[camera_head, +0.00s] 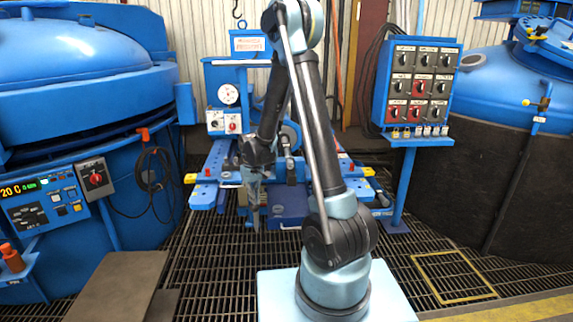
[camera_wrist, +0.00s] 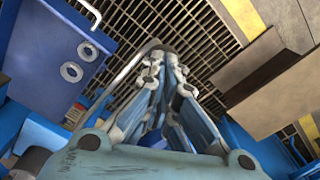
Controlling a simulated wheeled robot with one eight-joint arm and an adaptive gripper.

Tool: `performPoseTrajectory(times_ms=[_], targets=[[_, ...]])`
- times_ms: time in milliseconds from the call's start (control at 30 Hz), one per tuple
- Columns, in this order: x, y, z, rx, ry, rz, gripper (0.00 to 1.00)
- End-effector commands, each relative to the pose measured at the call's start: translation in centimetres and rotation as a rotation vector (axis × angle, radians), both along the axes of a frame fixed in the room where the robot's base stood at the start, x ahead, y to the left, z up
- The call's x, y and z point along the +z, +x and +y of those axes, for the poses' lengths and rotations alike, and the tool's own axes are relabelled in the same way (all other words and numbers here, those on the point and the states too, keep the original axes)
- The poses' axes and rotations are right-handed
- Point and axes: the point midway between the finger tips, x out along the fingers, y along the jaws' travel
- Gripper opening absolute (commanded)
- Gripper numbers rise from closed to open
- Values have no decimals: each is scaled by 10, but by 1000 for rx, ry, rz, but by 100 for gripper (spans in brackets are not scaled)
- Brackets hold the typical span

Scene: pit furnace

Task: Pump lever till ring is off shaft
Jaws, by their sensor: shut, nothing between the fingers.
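My gripper (camera_head: 256,222) hangs pointing down in front of the blue press bench (camera_head: 205,195). In the wrist view my gripper (camera_wrist: 163,52) has its fingertips drawn together with nothing seen between them. A thin grey bar (camera_wrist: 108,92), possibly the lever, runs slantwise left of the fingers towards the tips; I cannot tell whether it touches them. My arm covers the middle of the bench in the head view. I cannot make out the ring and shaft for certain there.
A blue cabinet with a gauge (camera_head: 229,94) stands behind the bench. A switch panel (camera_head: 420,85) stands to the right. Large blue furnace vessels flank both sides. Dark grating (camera_head: 215,265) covers the floor. In the wrist view two pale washers (camera_wrist: 71,72) lie on a blue surface.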

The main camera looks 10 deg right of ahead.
Motion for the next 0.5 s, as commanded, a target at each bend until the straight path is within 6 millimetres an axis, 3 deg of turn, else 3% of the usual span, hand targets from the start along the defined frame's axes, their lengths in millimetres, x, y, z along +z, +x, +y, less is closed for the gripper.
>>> performPoseTrajectory(times_ms=[300, 500], targets=[[-47, -12, 1, 1, 0, 0, 0], [-41, -10, 0, 0, 0, 0, 0]])
